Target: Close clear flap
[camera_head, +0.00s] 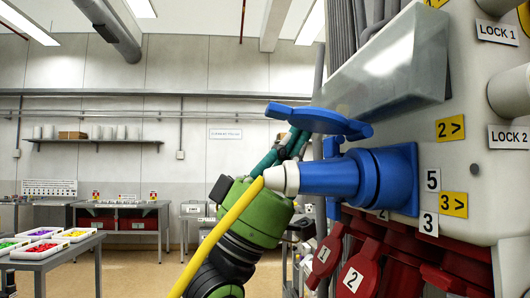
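The clear flap (385,65) is a see-through, greyish panel on the side of the pale machine at the upper right. It stands out from the machine face at a slant, above a blue handle (320,121). A green and black arm part (255,212), which looks like my own arm, rises from the bottom left of centre. Teal parts at its upper end reach behind the blue handle and the blue nozzle. Its fingertips are not clearly visible, and I cannot tell whether it touches the flap. No second gripper shows.
The blue nozzle (340,178) with a white tip juts left below the flap. Red numbered tags or levers (362,275) hang beneath it. A yellow hose (222,228) crosses in front of the green part. A table (55,255) with colourful trays stands at far left.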

